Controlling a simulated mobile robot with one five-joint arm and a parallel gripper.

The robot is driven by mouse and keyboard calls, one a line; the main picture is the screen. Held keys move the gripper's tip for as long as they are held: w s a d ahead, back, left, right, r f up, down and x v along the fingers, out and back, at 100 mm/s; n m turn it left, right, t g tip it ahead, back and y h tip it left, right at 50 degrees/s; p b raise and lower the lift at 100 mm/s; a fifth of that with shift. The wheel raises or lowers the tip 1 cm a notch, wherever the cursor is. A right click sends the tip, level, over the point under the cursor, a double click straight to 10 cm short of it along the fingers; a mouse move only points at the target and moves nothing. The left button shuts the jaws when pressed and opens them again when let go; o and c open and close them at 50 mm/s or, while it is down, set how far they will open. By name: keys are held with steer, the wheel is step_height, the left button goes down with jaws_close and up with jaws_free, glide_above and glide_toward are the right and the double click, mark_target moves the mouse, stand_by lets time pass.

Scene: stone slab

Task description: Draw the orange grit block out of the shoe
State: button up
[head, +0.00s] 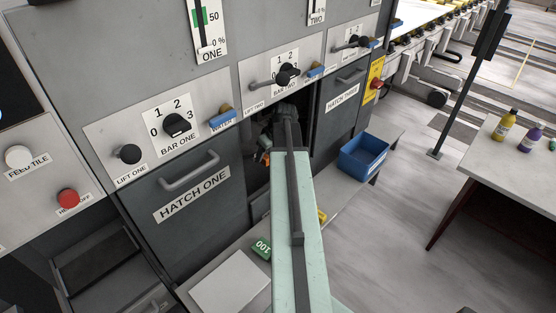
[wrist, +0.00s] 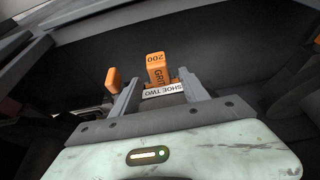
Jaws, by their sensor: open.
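The orange grit block (wrist: 157,68), marked 200 and GRIT, stands in the shoe in the wrist view. The shoe's white label (wrist: 163,90) reads SHOE TWO, in front of the block's lower part. My gripper (wrist: 159,78) is open, one finger on each side of the block, with gaps visible between. Whether the fingers reach the block's depth I cannot tell. In the head view my arm reaches into the dark opening between hatch one and hatch three; a bit of orange (head: 265,157) shows there, and the fingers are mostly hidden.
Hatch one (head: 190,185) and hatch three (head: 342,97) flank the opening. A green block marked 100 (head: 261,247) and a yellow block (head: 321,215) lie below; a blue bin (head: 363,155) stands right.

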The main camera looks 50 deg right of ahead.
steer(key=b+x, duration=0.1)
steer(key=x, duration=0.1)
steer(key=shift+f+b, duration=0.35)
steer(key=shift+f, duration=0.15)
jaws_close()
steer(key=shift+s, duration=0.15)
steer(key=shift+s+a, duration=0.15)
steer(key=shift+s, duration=1.65)
jaws_free()
